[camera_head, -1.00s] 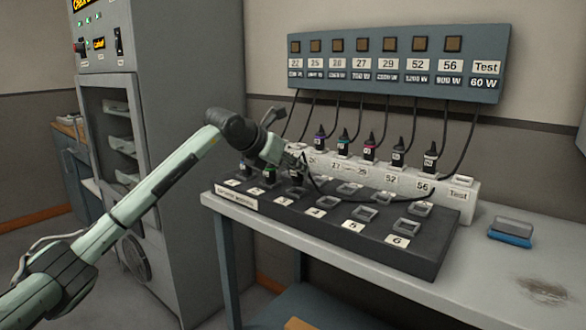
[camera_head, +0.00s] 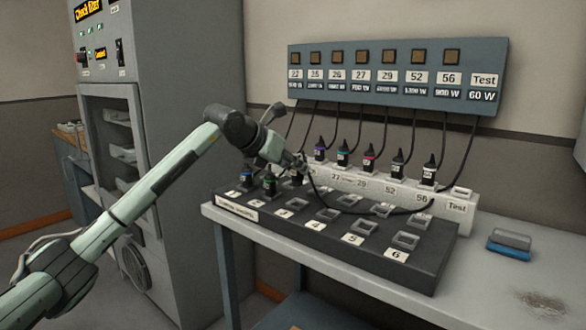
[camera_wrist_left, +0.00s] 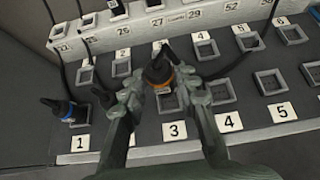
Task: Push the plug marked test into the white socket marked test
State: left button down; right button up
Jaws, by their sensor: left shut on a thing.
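My left gripper (camera_head: 296,162) is above the left part of the dark socket board (camera_head: 345,265). It is shut on a black plug with an orange band (camera_wrist_left: 158,75), which stands between its fingers in the left wrist view. That plug is over or at a socket behind label 3 (camera_wrist_left: 174,130); I cannot tell whether it is seated. Its marking is not readable. A black cord runs from it to the right, toward the cord below the panel's Test label. The white socket marked Test (camera_head: 462,191) is at the right end of the white strip, with no plug in it. My right gripper is not in view.
Plugs with cords stand along the white strip (camera_head: 390,187). A blue-banded plug (camera_wrist_left: 66,110) stands by label 1, and another dark plug (camera_wrist_left: 103,96) is close to my left finger. A blue-grey block (camera_head: 509,244) lies on the table right of the board.

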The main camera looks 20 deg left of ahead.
pick_arm(q)
jog(key=shift+r, duration=3.7)
